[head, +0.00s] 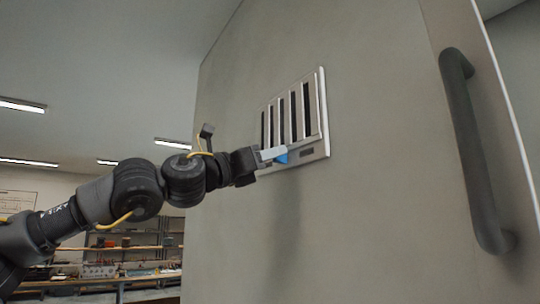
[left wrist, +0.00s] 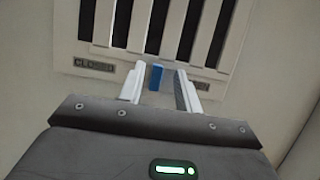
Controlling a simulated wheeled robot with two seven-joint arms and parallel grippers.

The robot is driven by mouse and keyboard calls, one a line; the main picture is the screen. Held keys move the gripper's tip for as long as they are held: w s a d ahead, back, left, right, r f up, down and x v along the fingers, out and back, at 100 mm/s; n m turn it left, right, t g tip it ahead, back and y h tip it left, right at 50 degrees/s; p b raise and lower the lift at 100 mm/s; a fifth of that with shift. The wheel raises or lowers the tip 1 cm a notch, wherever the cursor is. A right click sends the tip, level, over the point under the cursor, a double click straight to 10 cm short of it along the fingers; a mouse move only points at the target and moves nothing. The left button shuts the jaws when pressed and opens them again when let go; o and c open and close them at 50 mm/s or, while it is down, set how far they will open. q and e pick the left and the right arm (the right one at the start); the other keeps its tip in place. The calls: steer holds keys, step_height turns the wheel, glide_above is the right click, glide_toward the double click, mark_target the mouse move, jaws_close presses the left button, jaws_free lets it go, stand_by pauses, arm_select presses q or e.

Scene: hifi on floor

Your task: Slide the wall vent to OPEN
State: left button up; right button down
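The wall vent (head: 318,100) is a pale plate with upright slats and dark slots between them, set in a grey wall panel. It also fills the top of the left wrist view (left wrist: 172,38). Its blue slider tab (left wrist: 156,77) shows below the slots, and also in the head view (head: 282,158). A label that seems to read CLOSED (left wrist: 94,65) is left of the tab. My left gripper (left wrist: 160,86) is open, with one finger on each side of the tab and a visible gap to each. My right gripper is not in view.
A dark vertical handle (head: 474,150) stands out from the panel on the right. The wall (head: 370,200) around the vent is bare. Shelves and a workbench (head: 125,275) with small items are far back at lower left.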

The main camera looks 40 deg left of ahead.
arm_select(q)
steer(key=b+v, duration=0.6)
steer(key=v, duration=0.4)
steer(key=shift+s, duration=0.35)
steer(key=shift+f, duration=0.15)
